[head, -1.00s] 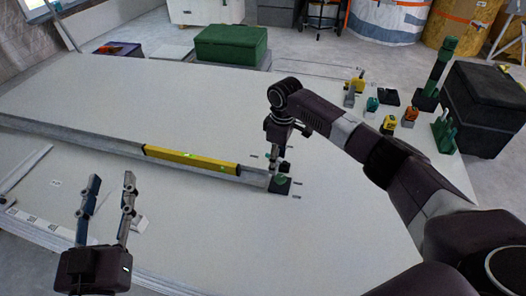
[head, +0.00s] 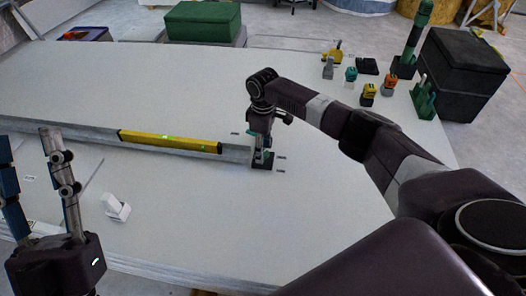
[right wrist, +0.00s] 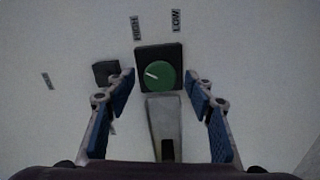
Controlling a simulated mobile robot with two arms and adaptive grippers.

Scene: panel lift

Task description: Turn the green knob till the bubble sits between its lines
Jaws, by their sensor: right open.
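The green knob (right wrist: 157,75) is round with a white pointer line and sits on a dark square base, seen from above in the right wrist view. Labels reading HIGH (right wrist: 137,28) and LOW (right wrist: 176,20) lie beyond it. My right gripper (right wrist: 160,88) is open, its blue-padded fingers on either side of the knob and apart from it. In the head view the right gripper (head: 262,150) hides most of the knob. The yellow level (head: 170,142) lies along the grey rail; its bright green vial is too small to read the bubble. My left gripper (head: 40,150) is open and empty at the left.
The grey rail (head: 60,127) crosses the white panel (head: 320,210). A small white block (head: 116,207) lies near the left gripper. Several small coloured tools, a green case (head: 203,22) and a black box (head: 462,72) stand around the far side.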

